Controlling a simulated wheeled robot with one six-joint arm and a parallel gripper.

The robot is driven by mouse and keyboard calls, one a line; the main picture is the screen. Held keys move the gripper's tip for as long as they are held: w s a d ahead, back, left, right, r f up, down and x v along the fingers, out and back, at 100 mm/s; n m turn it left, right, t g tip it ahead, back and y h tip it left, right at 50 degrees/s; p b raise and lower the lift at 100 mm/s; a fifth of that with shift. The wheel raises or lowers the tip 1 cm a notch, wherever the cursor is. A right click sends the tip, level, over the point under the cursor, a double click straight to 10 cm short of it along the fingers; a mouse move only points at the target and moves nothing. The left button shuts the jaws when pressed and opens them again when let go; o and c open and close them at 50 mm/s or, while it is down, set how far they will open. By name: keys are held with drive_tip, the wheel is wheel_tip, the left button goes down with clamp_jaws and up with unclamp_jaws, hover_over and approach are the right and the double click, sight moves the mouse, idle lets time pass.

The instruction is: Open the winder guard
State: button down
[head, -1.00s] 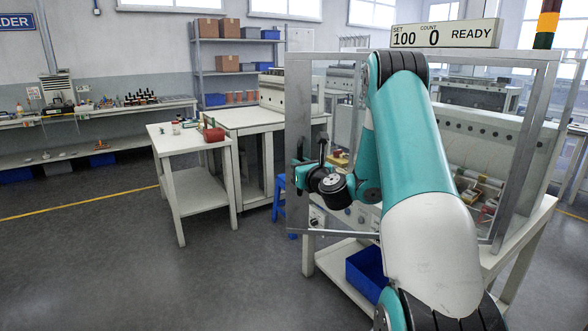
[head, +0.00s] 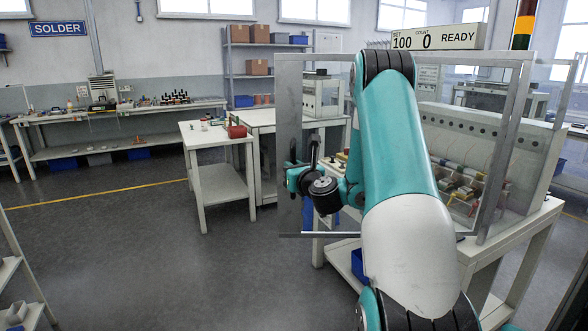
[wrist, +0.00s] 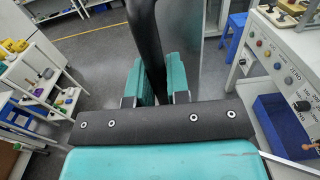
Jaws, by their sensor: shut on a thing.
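The winder guard (head: 506,150) is a clear panel in a grey metal frame on the front of the winder (head: 465,128). Its left side stands out from the machine, so the guard looks partly swung open. My gripper (head: 303,178) is at the guard's left side in the head view. In the wrist view my gripper (wrist: 157,84) has its teal fingers shut around the black bar handle (wrist: 147,38). The handle also shows as a short dark upright bar in the head view (head: 314,153). My arm hides the middle of the guard.
A white side table (head: 214,138) with a red item stands to the left of the guard. A blue stool (wrist: 234,38) and a blue bin (wrist: 280,122) are near the winder in the wrist view. Open grey floor (head: 130,240) lies at the left.

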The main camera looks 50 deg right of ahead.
drive_tip(key=c, duration=1.1)
unclamp_jaws()
drive_tip(key=shift+d, duration=0.1)
drive_tip(key=shift+s, duration=0.15)
drive_tip(key=b+v, duration=1.2)
drive_tip(key=b, duration=0.3)
